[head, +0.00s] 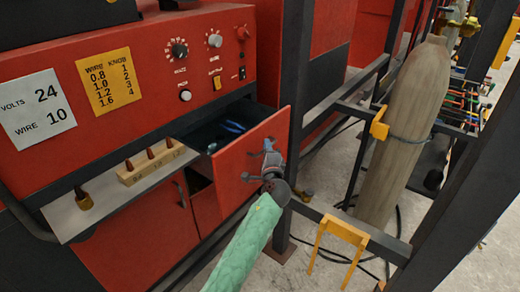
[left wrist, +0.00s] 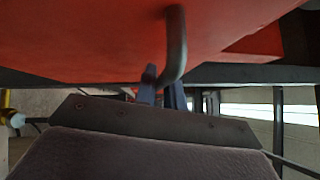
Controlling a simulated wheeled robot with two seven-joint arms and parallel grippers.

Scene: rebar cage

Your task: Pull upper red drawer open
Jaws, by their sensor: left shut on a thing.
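The upper red drawer (head: 235,170) stands pulled out from the red machine, and its dark inside shows with a blue item (head: 234,127) in it. My left gripper (head: 270,160) is at the drawer's front, shut on its handle; my green-sleeved arm reaches up to it from below. In the left wrist view the dark curved handle (left wrist: 176,45) runs down from the red drawer front (left wrist: 85,40) to between my bluish fingers (left wrist: 162,92). The exact contact is partly hidden. My right gripper is in neither view.
A grey-brown cylinder (head: 408,120) and a yellow bracket (head: 344,231) are farther right. Cables lie on the floor.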

